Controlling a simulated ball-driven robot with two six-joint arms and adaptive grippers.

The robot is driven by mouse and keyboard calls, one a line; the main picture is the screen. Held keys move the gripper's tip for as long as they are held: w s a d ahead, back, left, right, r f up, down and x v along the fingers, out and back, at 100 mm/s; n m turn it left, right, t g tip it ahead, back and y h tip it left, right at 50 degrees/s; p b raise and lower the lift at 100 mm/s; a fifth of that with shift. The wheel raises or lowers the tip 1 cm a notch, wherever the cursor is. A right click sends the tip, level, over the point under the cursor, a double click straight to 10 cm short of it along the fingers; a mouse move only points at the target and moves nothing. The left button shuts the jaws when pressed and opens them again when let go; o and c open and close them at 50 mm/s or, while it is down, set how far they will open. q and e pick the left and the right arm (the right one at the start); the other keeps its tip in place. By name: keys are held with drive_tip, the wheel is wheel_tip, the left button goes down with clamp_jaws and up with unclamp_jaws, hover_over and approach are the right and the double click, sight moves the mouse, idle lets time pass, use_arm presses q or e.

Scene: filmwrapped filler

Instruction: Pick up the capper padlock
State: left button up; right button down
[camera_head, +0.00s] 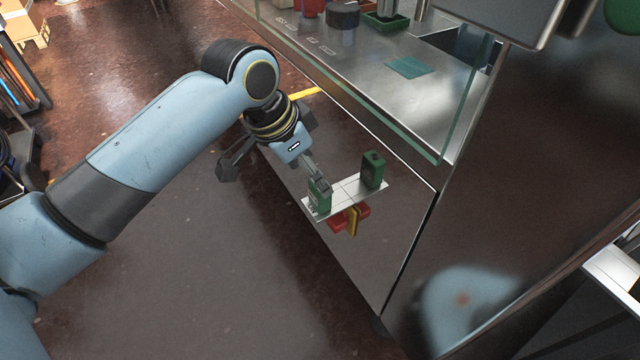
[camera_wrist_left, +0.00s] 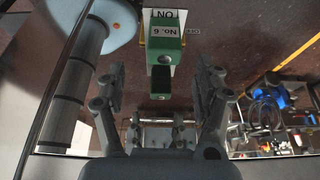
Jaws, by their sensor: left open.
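Two green block-shaped padlocks stand on a small pale shelf (camera_head: 345,198) on the front of the steel cabinet. The nearer green padlock (camera_head: 319,199) is at the shelf's left end, and the other green padlock (camera_head: 373,170) is at its right end. I cannot tell from the head view which is the capper padlock. My left gripper (camera_head: 274,176) is open, with one finger close to the left padlock and partly over it. In the left wrist view, a green padlock (camera_wrist_left: 165,55) labelled "No. 6" shows ahead, in line with the gap between the open fingers (camera_wrist_left: 160,78).
Red and yellow parts (camera_head: 352,218) sit under the shelf. A glass guard (camera_head: 400,135) edges the steel counter (camera_head: 440,100) above, which holds a green tray (camera_head: 386,21) and a teal cloth (camera_head: 409,67). Open floor (camera_head: 190,270) lies left of the cabinet.

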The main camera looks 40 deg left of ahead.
sight(320, 200)
use_arm(q)
drive_tip(key=x, duration=0.6)
drive_tip(key=shift+w+a+f+b, duration=0.2)
drive_tip(key=shift+a+f+b, duration=0.05)
drive_tip(key=shift+f+b, duration=0.05)
drive_tip(key=c, duration=1.4)
drive_tip(key=shift+o, duration=0.2)
drive_tip(key=shift+r, duration=0.1)
